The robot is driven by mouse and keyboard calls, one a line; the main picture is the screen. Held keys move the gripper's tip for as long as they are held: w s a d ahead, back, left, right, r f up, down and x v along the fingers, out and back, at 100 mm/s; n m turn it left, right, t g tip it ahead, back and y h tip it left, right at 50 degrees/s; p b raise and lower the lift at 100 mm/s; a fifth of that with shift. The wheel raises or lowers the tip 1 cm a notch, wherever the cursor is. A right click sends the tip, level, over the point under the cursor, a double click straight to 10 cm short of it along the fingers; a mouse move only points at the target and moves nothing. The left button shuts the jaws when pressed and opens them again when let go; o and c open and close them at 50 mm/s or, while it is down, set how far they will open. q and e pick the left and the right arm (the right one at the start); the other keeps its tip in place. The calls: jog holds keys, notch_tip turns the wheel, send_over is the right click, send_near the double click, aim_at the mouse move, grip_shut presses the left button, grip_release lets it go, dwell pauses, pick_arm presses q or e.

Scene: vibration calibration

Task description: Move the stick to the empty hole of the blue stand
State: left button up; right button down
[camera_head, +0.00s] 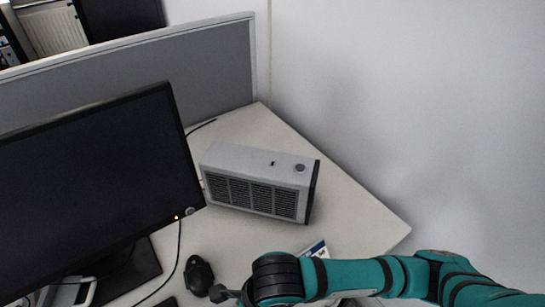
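Neither the stick nor the blue stand can be made out in this view. My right arm comes in from the right along the bottom edge, teal with black bands. A small grey part of my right gripper (224,293) shows at the arm's left end, beside the black mouse. The fingertips cannot be made out clearly, so its opening cannot be told. My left gripper is not in view.
A grey vented box (255,180) stands on the white desk (350,215). A black monitor (90,190) fills the left. A mouse (198,275) lies below the box. A blue-and-white item (316,249) is partly hidden behind my arm. A grey partition (200,70) stands behind.

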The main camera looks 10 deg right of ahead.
jog(key=shift+f+b, duration=0.4)
jog(key=shift+b, duration=0.3)
dwell(1.4)
jog(key=c, duration=1.1)
grip_release()
jog(key=shift+r, duration=0.2)
jog(key=shift+p+v, duration=1.7)
jog(key=shift+v, duration=0.65)
jog(key=shift+r, duration=0.1)
